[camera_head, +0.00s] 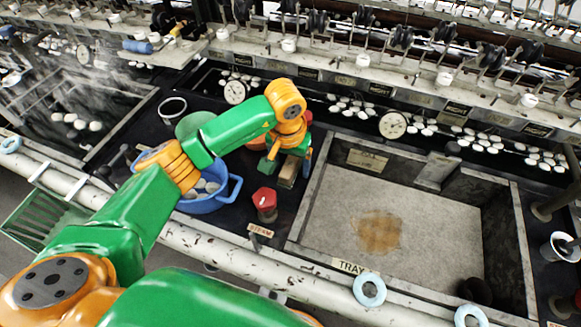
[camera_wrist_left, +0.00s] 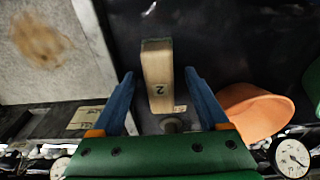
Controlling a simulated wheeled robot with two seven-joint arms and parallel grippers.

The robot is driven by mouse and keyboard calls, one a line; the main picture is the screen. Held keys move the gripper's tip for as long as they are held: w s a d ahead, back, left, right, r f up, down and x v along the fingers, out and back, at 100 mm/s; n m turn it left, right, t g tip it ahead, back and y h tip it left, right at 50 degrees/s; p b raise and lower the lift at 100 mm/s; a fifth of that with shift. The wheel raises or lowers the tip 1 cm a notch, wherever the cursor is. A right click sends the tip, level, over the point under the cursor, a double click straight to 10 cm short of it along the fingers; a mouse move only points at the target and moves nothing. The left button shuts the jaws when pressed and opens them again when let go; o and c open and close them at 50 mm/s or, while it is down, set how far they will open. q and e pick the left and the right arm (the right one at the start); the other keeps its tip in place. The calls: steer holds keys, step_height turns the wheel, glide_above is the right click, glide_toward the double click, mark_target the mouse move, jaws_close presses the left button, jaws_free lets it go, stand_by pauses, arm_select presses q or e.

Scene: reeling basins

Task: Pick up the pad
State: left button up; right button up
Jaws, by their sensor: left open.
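A tan wooden block marked "2" (camera_wrist_left: 157,75), which looks like the pad, lies on the dark counter. In the head view the tan block (camera_head: 288,172) shows just below my left gripper, left of the stone basin, partly covered by it. My left gripper (camera_wrist_left: 159,73) is open, with one blue finger on each side of the block. Gaps show between the fingers and the block in the left wrist view. I cannot tell how far the fingertips are above the counter. My right gripper is out of view.
A blue pot (camera_head: 232,188) of white cocoons stands left of the block. A red knob (camera_head: 265,199) is in front. An orange bowl (camera_wrist_left: 252,112) is close beside one finger. The stained stone basin (camera_head: 340,215) lies right; dial gauges and cocoons line the back.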

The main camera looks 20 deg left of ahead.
arm_select(q)
steer(key=shift+f, duration=0.15)
jaws_close()
stand_by(0.4)
